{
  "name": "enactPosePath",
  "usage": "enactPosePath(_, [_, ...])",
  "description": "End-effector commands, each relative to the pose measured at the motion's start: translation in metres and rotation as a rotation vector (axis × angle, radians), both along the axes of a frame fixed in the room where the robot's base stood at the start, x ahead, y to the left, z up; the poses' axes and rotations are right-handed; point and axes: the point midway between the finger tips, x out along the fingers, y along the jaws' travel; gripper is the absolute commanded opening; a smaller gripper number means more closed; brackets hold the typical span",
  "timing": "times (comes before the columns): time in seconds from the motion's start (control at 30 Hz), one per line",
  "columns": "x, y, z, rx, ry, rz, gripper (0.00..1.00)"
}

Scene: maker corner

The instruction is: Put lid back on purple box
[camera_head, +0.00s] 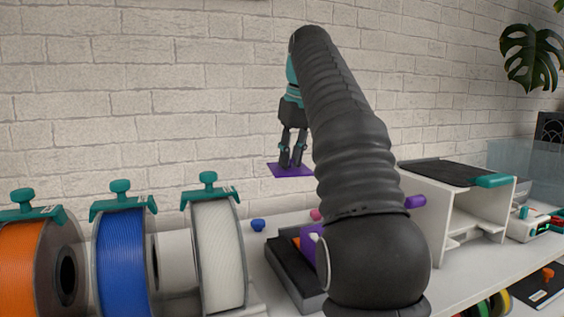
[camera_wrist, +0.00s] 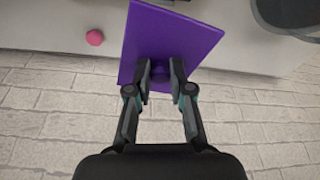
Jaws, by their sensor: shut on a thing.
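My gripper (camera_head: 291,163) is shut on the knob of a flat purple lid (camera_head: 279,170) and holds it in the air in front of the brick wall, above the table. In the wrist view the lid (camera_wrist: 170,38) extends beyond the fingertips of my gripper (camera_wrist: 160,76), with its round knob between them. A purple shape (camera_head: 309,246), perhaps part of the purple box, shows beside my arm in the head view. My arm hides most of that area, so I cannot tell its full form.
Spools of orange (camera_head: 22,262), blue (camera_head: 122,255) and white filament (camera_head: 217,250) stand at left. A dark tray (camera_head: 287,272) lies beside my arm. A blue knob (camera_head: 258,225) sits on the white table. A white holder (camera_head: 462,205) stands right. A pink ball (camera_wrist: 95,38) shows in the wrist view.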

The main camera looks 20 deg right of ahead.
Motion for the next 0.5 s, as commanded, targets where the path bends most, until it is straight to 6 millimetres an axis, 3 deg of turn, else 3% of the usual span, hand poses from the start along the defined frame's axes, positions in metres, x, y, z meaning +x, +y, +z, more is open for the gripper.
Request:
enactPosePath(0.3, [-0.078,-0.009,0.007,0.000,-0.001,-0.457,0.03])
enactPosePath(0.5, [-0.110,-0.019,-0.005,-0.001,0.001,-0.799,0.03])
